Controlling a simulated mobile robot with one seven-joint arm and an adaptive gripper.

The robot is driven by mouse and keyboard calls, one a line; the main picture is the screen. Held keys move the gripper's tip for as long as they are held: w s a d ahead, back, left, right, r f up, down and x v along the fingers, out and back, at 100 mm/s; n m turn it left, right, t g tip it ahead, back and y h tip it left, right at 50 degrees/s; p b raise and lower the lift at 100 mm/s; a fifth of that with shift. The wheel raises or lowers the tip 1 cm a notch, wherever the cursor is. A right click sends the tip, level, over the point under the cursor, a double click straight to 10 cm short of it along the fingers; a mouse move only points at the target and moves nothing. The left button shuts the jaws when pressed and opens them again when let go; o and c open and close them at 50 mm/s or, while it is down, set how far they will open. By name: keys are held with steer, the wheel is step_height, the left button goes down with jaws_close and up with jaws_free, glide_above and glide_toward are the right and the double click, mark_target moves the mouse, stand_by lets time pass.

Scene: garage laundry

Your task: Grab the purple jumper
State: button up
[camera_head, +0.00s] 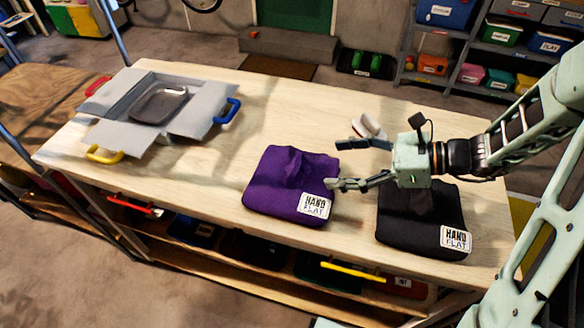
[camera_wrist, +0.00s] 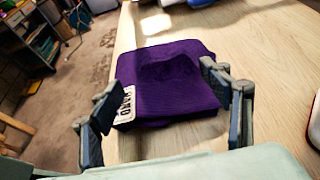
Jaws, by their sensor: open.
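The purple jumper (camera_head: 289,183) lies folded on the wooden table, with a raised ridge in its middle and a white label at its front right corner. My gripper (camera_head: 346,165) is open and empty at the jumper's right side, its fingers pointing left toward it. In the wrist view the purple jumper (camera_wrist: 165,80) lies ahead, between and beyond the two spread fingertips of my gripper (camera_wrist: 158,85). I cannot tell whether the lower finger touches the cloth.
A folded black garment (camera_head: 420,222) with a similar label lies under my wrist. A white object (camera_head: 371,127) sits behind my gripper. An open grey box (camera_head: 118,97) holding a dark tray (camera_head: 159,105) stands at the table's left. Table between box and jumper is clear.

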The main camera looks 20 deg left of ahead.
mark_target(301, 164)
steer(key=x, duration=0.5)
steer(key=shift+a, duration=0.2)
steer(key=shift+w+f+x, duration=0.1)
steer(key=shift+w+x, duration=0.05)
steer(key=shift+x, duration=1.2)
steer(key=shift+w+f+x, duration=0.1)
steer(key=shift+f+x, duration=0.05)
steer(key=shift+x, duration=1.25)
steer(key=shift+d, duration=0.1)
steer(key=shift+c, duration=0.4)
steer(key=c, duration=1.5)
